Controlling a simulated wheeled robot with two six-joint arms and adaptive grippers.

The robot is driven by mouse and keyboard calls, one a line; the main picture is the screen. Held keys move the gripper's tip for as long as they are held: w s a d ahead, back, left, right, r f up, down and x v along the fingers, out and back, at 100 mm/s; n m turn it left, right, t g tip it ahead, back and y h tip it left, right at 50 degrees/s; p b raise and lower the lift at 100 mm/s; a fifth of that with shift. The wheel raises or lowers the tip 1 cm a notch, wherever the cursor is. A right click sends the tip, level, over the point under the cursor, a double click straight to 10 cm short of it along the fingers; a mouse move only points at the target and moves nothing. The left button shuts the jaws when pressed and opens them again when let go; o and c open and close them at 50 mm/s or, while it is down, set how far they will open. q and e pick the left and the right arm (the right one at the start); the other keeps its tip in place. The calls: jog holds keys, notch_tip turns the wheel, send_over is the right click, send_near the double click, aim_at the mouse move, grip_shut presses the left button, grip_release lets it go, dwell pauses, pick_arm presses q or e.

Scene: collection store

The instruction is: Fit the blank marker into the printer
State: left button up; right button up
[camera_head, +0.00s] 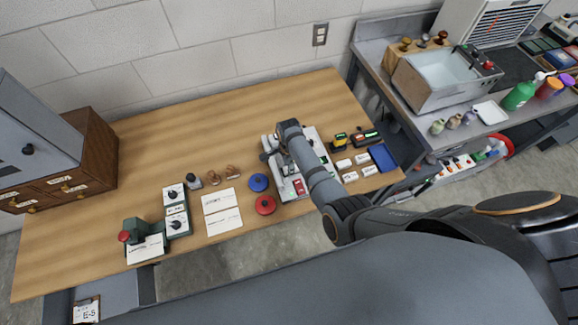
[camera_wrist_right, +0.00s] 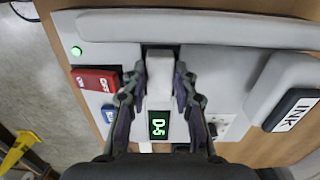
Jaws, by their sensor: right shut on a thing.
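The printer (camera_head: 316,143) is a pale grey machine at the right part of the wooden table; its housing (camera_wrist_right: 225,60) fills the wrist view. My right gripper (camera_wrist_right: 160,72) is over it, its two dark fingers shut on the sides of a white block, the blank marker (camera_wrist_right: 159,88). The marker's far end is at a dark slot in the printer; how deep it sits cannot be told. A small display (camera_wrist_right: 158,125) reads D-5 in green below it. In the head view my right arm hides the gripper and marker. My left gripper is not in view.
A red button (camera_wrist_right: 97,79), a green light and an INK block (camera_wrist_right: 291,109) are on the printer. Several white blocks (camera_head: 350,176) and a blue tray (camera_head: 382,157) lie right of it. Red (camera_head: 265,205) and blue round pads lie left.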

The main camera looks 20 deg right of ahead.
jog(key=o, duration=1.1)
jog(key=shift+r, duration=0.35)
notch_tip(320, 180, up, 7)
jog(key=shift+f, duration=0.15)
